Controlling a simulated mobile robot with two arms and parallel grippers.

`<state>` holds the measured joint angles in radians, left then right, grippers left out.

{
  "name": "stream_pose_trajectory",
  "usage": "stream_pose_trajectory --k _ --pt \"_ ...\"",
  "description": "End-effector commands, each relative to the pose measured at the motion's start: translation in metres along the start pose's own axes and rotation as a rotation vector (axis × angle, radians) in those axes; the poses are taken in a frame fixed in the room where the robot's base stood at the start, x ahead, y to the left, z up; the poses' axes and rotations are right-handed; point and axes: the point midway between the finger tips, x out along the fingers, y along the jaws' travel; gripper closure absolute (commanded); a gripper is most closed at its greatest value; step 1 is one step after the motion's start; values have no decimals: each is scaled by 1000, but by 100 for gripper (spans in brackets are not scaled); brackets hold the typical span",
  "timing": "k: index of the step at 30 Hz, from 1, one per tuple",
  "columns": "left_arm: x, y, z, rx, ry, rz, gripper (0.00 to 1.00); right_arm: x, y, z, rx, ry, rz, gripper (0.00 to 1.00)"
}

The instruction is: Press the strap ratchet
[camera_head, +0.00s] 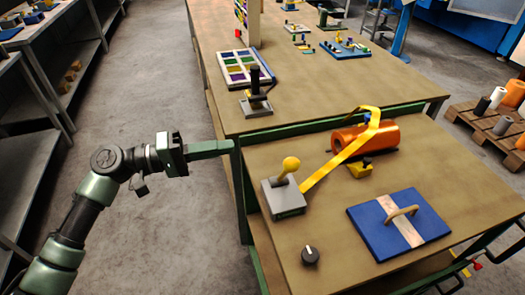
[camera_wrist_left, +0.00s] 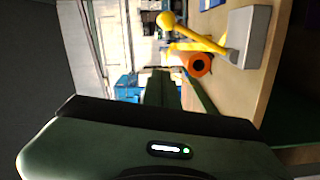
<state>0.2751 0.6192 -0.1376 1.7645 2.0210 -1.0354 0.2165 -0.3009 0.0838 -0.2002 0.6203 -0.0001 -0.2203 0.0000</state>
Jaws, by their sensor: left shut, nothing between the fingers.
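The strap ratchet (camera_head: 284,197) is a grey block with a lever ending in a yellow ball, on the near table. A yellow strap (camera_head: 338,165) runs from it over an orange roll (camera_head: 374,137). In the left wrist view the ratchet (camera_wrist_left: 250,38) is at the upper right, its lever pointing left, with the orange roll (camera_wrist_left: 196,64) beside it. My left gripper (camera_head: 231,146) is shut and empty, just left of the table, apart from the ratchet. Its closed fingers also show in the left wrist view (camera_wrist_left: 161,75). My right gripper is not in view.
A blue board (camera_head: 366,227) with a handle and a black knob (camera_head: 310,255) are on the near table (camera_head: 456,187). The far table (camera_head: 310,93) holds a tray (camera_head: 221,69) of coloured pieces and a black-handled device (camera_head: 256,101). The floor at left is clear.

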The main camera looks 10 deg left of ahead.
Motion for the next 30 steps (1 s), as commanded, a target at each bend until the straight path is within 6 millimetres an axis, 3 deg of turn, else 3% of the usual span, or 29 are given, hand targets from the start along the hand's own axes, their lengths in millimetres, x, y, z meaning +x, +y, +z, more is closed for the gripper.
stream_pose_trajectory --k 5,17,21,30 --pt "21 4 0 0 -2 3 100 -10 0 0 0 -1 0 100" --pt "103 4 2 -2 -1 0 100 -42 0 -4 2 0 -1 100" --pt "105 3 24 -2 -1 -1 100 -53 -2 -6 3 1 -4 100" --pt "108 0 39 1 1 0 100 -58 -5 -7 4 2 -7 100"
